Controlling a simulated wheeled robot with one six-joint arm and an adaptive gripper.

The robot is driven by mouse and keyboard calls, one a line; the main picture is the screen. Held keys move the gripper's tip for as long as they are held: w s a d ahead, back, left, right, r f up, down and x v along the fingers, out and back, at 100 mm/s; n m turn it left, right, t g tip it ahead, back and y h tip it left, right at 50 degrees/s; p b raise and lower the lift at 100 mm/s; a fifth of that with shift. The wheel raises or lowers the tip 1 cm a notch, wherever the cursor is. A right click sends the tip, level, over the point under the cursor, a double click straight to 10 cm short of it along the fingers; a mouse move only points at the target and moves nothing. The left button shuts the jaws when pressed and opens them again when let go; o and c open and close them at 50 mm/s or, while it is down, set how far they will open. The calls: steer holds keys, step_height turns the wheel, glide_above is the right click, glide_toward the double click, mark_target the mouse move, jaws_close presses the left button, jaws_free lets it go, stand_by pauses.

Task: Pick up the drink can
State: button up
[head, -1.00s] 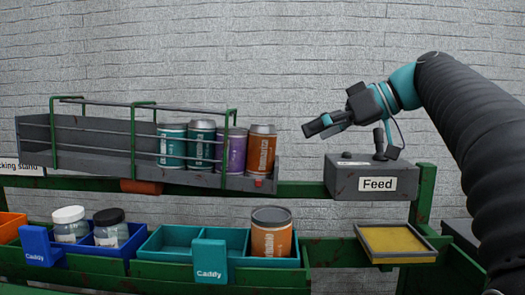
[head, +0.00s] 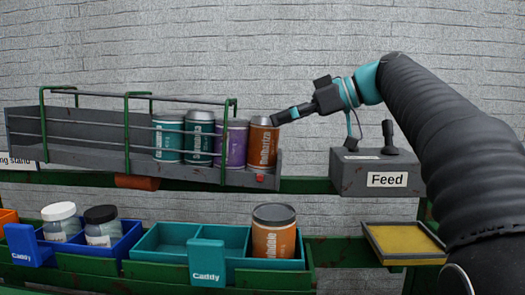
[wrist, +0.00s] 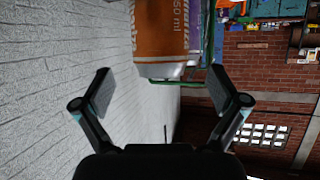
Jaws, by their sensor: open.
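Several drink cans stand in a row at the right end of the grey sloped rack. The orange can (head: 263,144) is at the end, beside a purple can (head: 232,143) and two teal cans (head: 200,138). My gripper (head: 288,115) is beside the upper right of the orange can. In the wrist view my gripper (wrist: 160,95) is open with nothing between its fingers, and the orange can (wrist: 160,30) shows ahead of it. Another orange can (head: 273,235) stands in the right compartment of the teal caddy (head: 222,232).
The rack (head: 70,153) has green posts and thin rails around the cans. A grey Feed box (head: 362,178) with a lever stands right of the rack. A yellow tray (head: 405,240) lies below it. A blue caddy (head: 125,240) holds two jars.

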mark_target(263, 125)
steer(key=shift+x, duration=2.6)
steer(key=shift+s, duration=0.1)
steer(key=c, duration=0.9)
